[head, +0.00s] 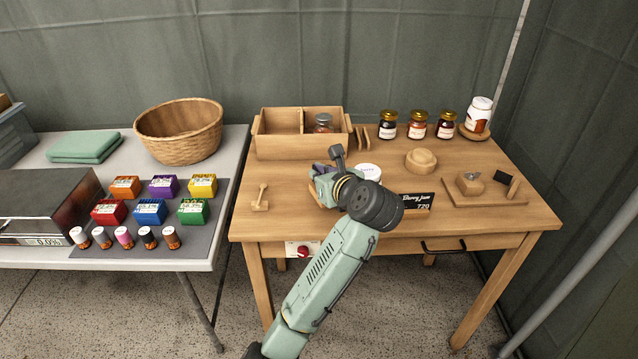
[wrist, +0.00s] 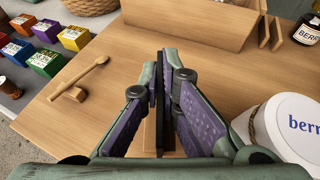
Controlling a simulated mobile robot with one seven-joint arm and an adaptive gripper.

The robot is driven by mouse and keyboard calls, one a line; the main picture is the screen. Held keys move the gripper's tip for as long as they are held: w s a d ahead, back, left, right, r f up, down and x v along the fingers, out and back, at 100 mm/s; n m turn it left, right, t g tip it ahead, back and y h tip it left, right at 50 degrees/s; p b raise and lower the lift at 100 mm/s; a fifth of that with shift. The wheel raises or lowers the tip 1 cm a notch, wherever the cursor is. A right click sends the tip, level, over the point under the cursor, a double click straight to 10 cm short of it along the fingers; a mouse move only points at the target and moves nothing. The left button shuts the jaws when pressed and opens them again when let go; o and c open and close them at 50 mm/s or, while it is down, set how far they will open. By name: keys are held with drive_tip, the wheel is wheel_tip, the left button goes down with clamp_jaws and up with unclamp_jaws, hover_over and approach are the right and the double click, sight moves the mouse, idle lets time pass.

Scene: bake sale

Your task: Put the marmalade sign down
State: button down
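My gripper (head: 322,183) is over the front left part of the wooden table (head: 285,222). In the wrist view its purple-padded fingers (wrist: 163,68) are closed on a thin dark board with a wooden lower part, seen edge-on, which I take to be the marmalade sign (wrist: 159,95). Its face and lettering are hidden, and I cannot tell whether its base touches the table. Another black sign (head: 415,201), reading berry jam, stands right of my gripper, partly behind my arm.
A white berry tub (head: 368,172) is close on the gripper's right. A wooden spoon on a rest (head: 261,198) lies left. A divided wooden box (head: 278,137), jars (head: 418,125), a wooden lid (head: 421,160) and a board (head: 487,199) stand farther off. Bare table lies between spoon and gripper.

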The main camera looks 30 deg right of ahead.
drive_tip(key=shift+f, duration=1.55)
drive_tip(key=shift+f, duration=0.15)
drive_tip(key=c, duration=1.8)
unclamp_jaws()
drive_tip(key=shift+s+r, duration=0.25)
drive_tip(key=shift+s, duration=0.05)
drive_tip(key=v, duration=1.1)
drive_tip(key=shift+s, duration=0.2)
drive_tip(key=shift+r, duration=0.15)
